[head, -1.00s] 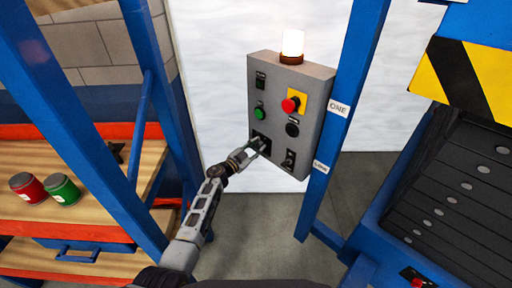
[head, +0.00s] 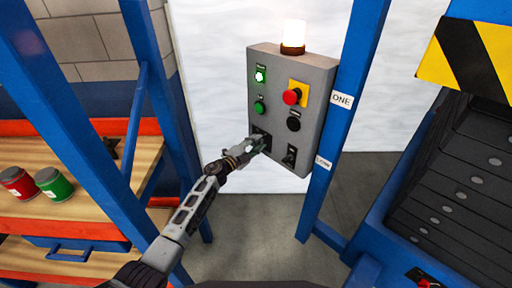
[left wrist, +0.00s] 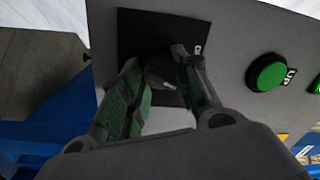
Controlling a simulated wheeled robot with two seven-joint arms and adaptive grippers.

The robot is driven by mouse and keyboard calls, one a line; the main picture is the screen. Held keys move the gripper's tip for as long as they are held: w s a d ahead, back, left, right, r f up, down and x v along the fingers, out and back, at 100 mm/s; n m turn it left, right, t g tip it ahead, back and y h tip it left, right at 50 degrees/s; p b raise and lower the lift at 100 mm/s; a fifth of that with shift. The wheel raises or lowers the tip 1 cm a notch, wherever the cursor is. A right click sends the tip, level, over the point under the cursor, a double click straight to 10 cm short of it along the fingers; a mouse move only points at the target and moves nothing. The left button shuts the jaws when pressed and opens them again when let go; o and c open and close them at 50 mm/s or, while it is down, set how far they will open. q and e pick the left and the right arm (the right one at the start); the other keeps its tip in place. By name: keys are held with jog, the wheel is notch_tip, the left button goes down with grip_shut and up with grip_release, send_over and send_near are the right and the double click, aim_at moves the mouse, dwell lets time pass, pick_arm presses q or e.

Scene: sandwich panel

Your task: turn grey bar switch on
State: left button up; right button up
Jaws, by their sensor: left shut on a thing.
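The grey control panel (head: 318,95) is mounted beside a blue post. The grey bar switch (left wrist: 160,72) sits on a black square plate low on the panel's left side; in the head view my gripper mostly hides it. My left gripper (head: 261,143) reaches it from the lower left. In the left wrist view my left gripper (left wrist: 157,75) has its fingers on both sides of the switch, closed on it. A small white mark shows on the plate near the right finger. A green lamp (head: 260,75) at the panel's upper left is lit. My right gripper is not in view.
The panel carries a green button (head: 260,107), a red button (head: 291,96) on yellow, a black button (head: 293,124) and another switch (head: 290,156). A lit beacon (head: 293,37) stands on top. A blue post (head: 345,110) is close right; shelving with two cans stands left.

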pick_arm(q)
jog(key=shift+f+m+b, duration=0.2)
jog(key=shift+m+b, duration=0.35)
jog(key=shift+m, duration=0.55)
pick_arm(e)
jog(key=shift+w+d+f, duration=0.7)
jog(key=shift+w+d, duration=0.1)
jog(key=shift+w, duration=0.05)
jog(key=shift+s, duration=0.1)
pick_arm(q)
jog(key=o, duration=1)
jog(key=shift+r, duration=0.1)
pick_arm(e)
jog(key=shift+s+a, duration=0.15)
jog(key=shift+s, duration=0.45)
